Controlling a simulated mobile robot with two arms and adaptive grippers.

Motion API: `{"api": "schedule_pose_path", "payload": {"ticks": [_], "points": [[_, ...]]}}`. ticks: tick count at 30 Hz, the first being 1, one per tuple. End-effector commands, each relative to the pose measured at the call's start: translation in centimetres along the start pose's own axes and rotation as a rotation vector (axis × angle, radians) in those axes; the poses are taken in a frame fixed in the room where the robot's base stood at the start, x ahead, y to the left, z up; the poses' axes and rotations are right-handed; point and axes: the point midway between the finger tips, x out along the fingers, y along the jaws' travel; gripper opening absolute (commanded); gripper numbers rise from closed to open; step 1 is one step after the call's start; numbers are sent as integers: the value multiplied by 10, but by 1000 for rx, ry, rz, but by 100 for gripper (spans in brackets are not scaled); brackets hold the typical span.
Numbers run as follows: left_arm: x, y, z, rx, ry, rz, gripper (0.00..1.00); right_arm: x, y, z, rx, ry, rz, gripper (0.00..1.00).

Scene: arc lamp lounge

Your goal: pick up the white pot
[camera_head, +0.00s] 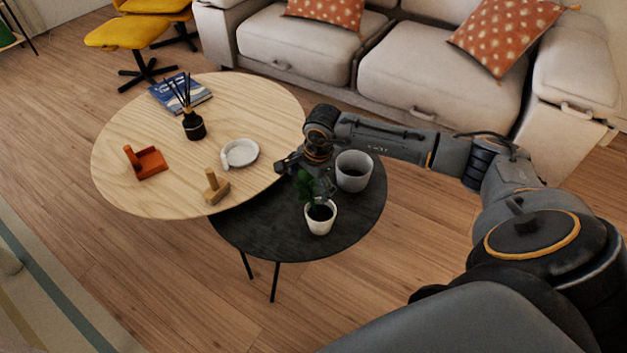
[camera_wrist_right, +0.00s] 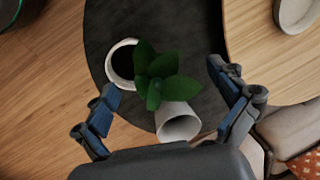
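The white pot (camera_head: 319,223) stands upright near the front edge of the low black round table (camera_head: 265,230). In the right wrist view, the white pot (camera_wrist_right: 112,74) is partly covered by the plant's leaves (camera_wrist_right: 160,78). My right gripper (camera_head: 303,178) is above the black table, just behind and above the pot. In the wrist view, the gripper (camera_wrist_right: 168,95) has its fingers wide apart, with leaves between them and nothing held. My left gripper is in neither view.
A larger grey-white pot (camera_head: 353,178) stands behind the white pot. A wooden round table (camera_head: 215,110) overlaps the black table at left, bearing a white dish (camera_head: 240,153), wooden block (camera_head: 216,187), orange holder (camera_head: 148,163), reed diffuser (camera_head: 194,127) and book (camera_head: 180,93). A sofa (camera_head: 435,85) stands behind.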

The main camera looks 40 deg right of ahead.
Motion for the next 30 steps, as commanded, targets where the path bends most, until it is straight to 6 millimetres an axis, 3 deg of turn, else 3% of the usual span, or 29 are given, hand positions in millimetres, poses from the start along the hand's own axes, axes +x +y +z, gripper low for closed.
{"api": "schedule_pose_path", "payload": {"ticks": [1,2,12,23,25,29,30], "points": [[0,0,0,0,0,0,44,0,0,0,0,0,0,84],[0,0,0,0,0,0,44,0,0,0,0,0,0,78],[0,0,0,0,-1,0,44,0,0,0,0,0,0,9],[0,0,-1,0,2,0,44,-7,-2,0,1,0,-3,9],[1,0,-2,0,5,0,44,-14,-4,0,0,0,-5,9],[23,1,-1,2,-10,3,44,-37,-10,-1,-1,1,-8,9],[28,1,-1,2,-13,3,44,-45,-8,8,-5,-2,-7,9]]}}
